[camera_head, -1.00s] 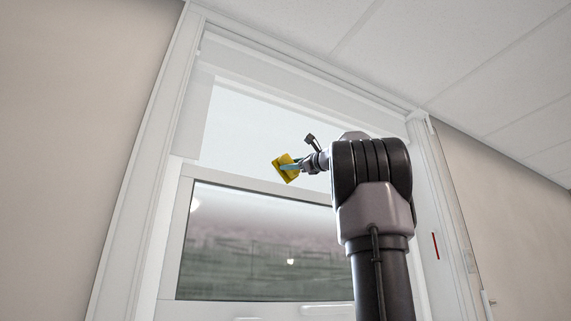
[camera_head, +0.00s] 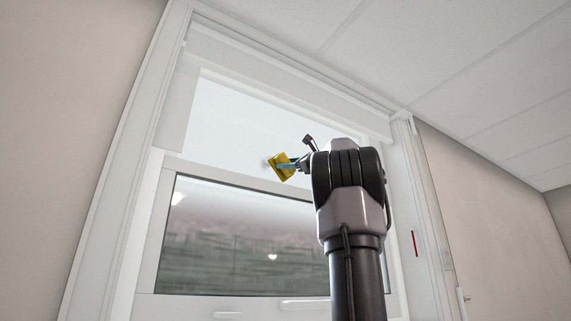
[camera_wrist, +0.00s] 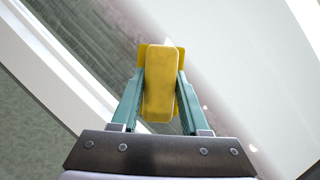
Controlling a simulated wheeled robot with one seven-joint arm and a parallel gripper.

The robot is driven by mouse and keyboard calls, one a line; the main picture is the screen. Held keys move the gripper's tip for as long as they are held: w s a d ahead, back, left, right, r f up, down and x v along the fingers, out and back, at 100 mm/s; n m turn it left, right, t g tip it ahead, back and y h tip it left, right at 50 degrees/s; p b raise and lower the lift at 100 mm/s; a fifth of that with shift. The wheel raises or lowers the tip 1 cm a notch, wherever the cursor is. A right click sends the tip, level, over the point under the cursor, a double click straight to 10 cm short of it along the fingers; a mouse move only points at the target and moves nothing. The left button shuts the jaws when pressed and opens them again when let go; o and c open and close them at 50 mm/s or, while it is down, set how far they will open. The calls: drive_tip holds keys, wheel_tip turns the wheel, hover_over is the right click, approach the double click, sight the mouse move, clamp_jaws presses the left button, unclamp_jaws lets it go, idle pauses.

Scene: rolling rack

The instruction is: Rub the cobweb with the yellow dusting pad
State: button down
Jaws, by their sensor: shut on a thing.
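The yellow dusting pad (camera_head: 279,170) is held at the end of my arm, in front of the window near the top rail of the lower sash. In the wrist view the pad (camera_wrist: 159,92) stands between the two teal fingers. My gripper (camera_wrist: 160,88) is shut on it; in the head view the gripper (camera_head: 289,166) shows small, left of my arm's dark joint. I cannot make out the cobweb clearly; a faint grey smudge shows just left of the pad. Whether the pad touches anything is not clear.
The white window frame (camera_head: 112,190) surrounds a raised pale blind and a lower glass pane (camera_head: 235,240). A tiled ceiling (camera_head: 470,70) slopes above, and beige wall (camera_head: 70,130) lies on both sides. A red strip (camera_head: 415,243) is on the right frame.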

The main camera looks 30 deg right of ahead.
sight(270, 161)
drive_tip(key=shift+w+a, duration=0.15)
drive_tip(key=shift+a, duration=2)
drive_tip(key=shift+a+f, duration=0.1)
drive_tip(key=shift+a, duration=1.85)
drive_tip(key=s, duration=0.6)
drive_tip(key=shift+d, duration=0.15)
drive_tip(key=shift+s, duration=0.25)
drive_tip(key=s, duration=0.2)
drive_tip(key=shift+s, duration=0.4)
